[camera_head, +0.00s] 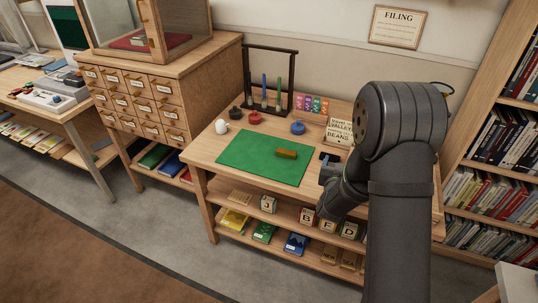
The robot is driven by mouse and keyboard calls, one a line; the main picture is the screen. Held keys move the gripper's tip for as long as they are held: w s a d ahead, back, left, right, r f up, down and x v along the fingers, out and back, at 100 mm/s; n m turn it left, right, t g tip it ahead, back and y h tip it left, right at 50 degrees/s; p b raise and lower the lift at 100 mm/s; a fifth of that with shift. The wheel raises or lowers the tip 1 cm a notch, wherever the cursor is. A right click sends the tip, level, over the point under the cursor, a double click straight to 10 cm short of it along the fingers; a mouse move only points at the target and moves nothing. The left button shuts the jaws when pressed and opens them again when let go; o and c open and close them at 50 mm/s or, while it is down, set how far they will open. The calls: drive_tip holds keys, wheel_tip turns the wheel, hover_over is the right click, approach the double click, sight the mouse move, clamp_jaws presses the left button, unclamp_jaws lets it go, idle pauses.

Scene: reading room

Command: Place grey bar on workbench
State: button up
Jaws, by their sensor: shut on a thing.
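My gripper (327,168) is over the right part of the wooden workbench (206,152), just right of the green mat. It is shut on a small dark grey piece that looks like the grey bar (330,157). My gripper and arm hide much of this piece, and I cannot tell whether it touches the bench top. A brown-gold bar (286,154) lies on the green mat (250,162), left of my gripper.
A white egg-like object (221,127), a red pot (254,118) and a blue one (298,128) stand behind the mat. A black rack (270,50) is at the back. A lettered sign (339,131) stands close behind my gripper. The mat's left half is clear.

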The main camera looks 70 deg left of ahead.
drive_tip(key=s+a+n+g+y, duration=0.15)
drive_tip(key=s+a, duration=0.35)
drive_tip(key=s, duration=0.7)
drive_tip(key=s+a+n+g+y, duration=0.1)
drive_tip(key=s+a+n+g, duration=0.15)
drive_tip(key=s+a, duration=0.7)
approach(261, 160)
drive_tip(key=shift+m+g, duration=0.3)
drive_tip(key=shift+g, duration=0.1)
drive_tip(key=w+a, duration=0.1)
drive_tip(key=a, duration=0.2)
drive_tip(key=w+a, duration=0.1)
drive_tip(key=a, duration=0.2)
drive_tip(key=w+a+r, duration=0.1)
drive_tip(key=w+a, duration=0.1)
drive_tip(key=a, duration=0.1)
drive_tip(key=shift+a+r, duration=0.1)
drive_tip(key=shift+f, duration=0.25)
drive_tip(key=o, duration=1)
